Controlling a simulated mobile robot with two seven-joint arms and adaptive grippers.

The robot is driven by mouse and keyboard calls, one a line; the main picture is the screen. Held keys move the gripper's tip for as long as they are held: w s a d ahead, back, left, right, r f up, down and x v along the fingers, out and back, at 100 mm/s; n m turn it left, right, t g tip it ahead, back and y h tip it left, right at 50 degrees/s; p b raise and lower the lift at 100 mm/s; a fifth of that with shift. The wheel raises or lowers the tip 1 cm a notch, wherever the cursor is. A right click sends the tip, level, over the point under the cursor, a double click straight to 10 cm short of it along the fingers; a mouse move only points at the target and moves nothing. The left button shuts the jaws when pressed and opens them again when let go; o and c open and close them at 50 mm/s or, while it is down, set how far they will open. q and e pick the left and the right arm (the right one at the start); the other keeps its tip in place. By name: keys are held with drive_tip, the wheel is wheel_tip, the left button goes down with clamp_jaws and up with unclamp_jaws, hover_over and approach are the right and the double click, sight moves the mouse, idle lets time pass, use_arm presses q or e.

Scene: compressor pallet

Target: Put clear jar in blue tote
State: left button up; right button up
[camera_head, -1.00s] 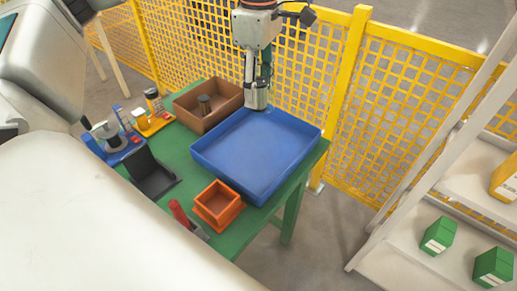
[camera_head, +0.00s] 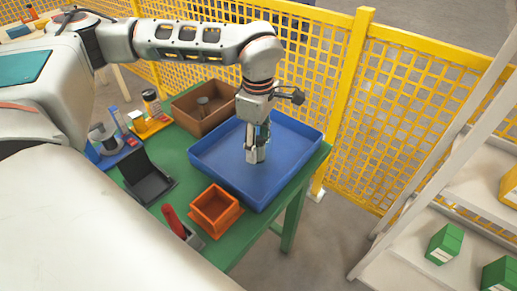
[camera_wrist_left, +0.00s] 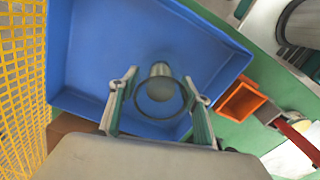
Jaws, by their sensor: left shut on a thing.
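The blue tote (camera_head: 215,160) is a wide, shallow, open tray on the green table. My left gripper (camera_head: 256,156) points down over the tote's inside, away from its walls. It is shut on the clear jar (camera_wrist_left: 160,92), a see-through round thing between the fingers in the left wrist view. In the head view the fingers largely hide the jar. I cannot tell whether the jar touches the tote floor. My right gripper is not in view.
A brown bin (camera_head: 190,120) holding a grey piece stands behind the tote. Orange bins (camera_head: 215,208), a black holder (camera_head: 147,180) and a red-handled tool (camera_head: 174,222) lie in front and left. Yellow mesh fencing (camera_head: 390,130) stands behind. The tote floor around the jar looks clear.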

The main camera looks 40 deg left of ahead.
use_arm(q)
drive_tip(key=shift+f, duration=1)
drive_tip(key=shift+f, duration=0.15)
drive_tip(key=o, duration=1.2)
wheel_tip(320, 180, up, 12)
drive_tip(key=shift+r+p, duration=0.15)
drive_tip(key=shift+p, duration=0.65)
drive_tip(key=shift+r, duration=0.1)
